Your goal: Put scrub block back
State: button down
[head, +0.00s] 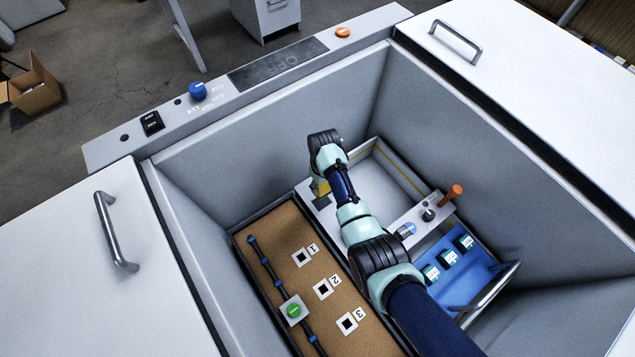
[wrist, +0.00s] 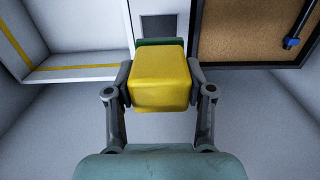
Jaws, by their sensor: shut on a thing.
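My gripper (wrist: 159,85) is shut on the scrub block (wrist: 159,75), a yellow block with a dark green layer on its far side, in the wrist view. In the head view the scrub block (head: 321,187) shows as a small yellow patch beside my arm, near the left corner of the white tray; my arm hides most of the gripper. In the wrist view a grey square (wrist: 158,28) lies on the white surface just beyond the block. I cannot tell whether the block touches anything below.
The white tray (head: 390,165) with a yellow line is right of my arm. A cork board (head: 275,240) with numbered squares and a dark rail lies left. A blue rack (head: 465,280) with several dark vials, and an orange-handled tool (head: 451,195), stand right. High grey walls enclose all this.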

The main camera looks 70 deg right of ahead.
notch_tip(320, 180, down, 6)
jog(key=b, duration=0.6)
jog(key=shift+f, duration=0.25)
jog(key=shift+w+f+b, duration=0.1)
jog(key=shift+f+b, duration=0.65)
jog(key=shift+f, duration=0.15)
jog(key=shift+f, duration=0.65)
dwell(1.1)
jog(key=shift+c, duration=1.7)
grip_release()
notch_tip(320, 180, up, 8)
jog(key=p, duration=0.8)
